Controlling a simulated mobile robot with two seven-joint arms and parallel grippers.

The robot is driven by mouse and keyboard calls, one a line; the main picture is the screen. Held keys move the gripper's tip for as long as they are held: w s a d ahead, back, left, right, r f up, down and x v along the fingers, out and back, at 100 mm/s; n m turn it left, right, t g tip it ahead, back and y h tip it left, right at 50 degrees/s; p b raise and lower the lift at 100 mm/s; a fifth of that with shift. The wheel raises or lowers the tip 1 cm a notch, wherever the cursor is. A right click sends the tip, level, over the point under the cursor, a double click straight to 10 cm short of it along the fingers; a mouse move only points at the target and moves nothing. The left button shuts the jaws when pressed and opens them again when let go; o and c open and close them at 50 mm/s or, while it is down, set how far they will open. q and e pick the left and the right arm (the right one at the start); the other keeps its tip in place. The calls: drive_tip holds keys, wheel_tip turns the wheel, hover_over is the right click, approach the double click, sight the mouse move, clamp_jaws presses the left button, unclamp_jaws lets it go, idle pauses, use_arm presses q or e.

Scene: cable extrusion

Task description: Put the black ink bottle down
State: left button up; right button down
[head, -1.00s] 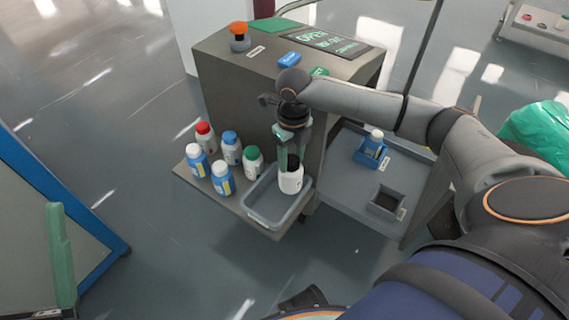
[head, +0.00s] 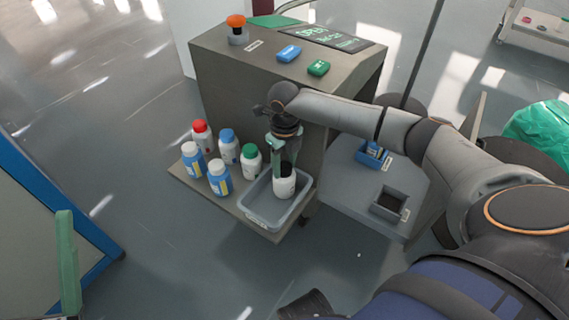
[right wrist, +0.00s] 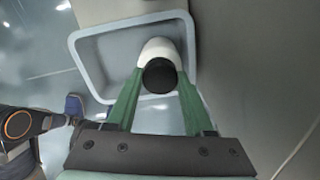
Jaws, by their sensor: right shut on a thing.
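The black ink bottle (head: 285,187) is white with a black cap. My right gripper (head: 284,163) is shut on it from above and holds it upright. The bottle is at the right part of the grey tray (head: 249,213), low within its rim; I cannot tell whether it touches the tray floor. In the right wrist view, the bottle (right wrist: 158,50) with its black cap is between the green fingers (right wrist: 158,95), over the tray (right wrist: 82,58).
Several bottles with red, blue, white and green caps (head: 218,178) stand on the shelf (head: 180,169) left of the tray. The grey machine (head: 240,85) rises behind. A side shelf (head: 345,195) at right has a blue holder (head: 372,157) and an empty square holder (head: 389,204).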

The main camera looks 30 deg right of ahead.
drive_tip(key=shift+c, duration=1.4)
unclamp_jaws()
drive_tip(key=shift+f, duration=0.1)
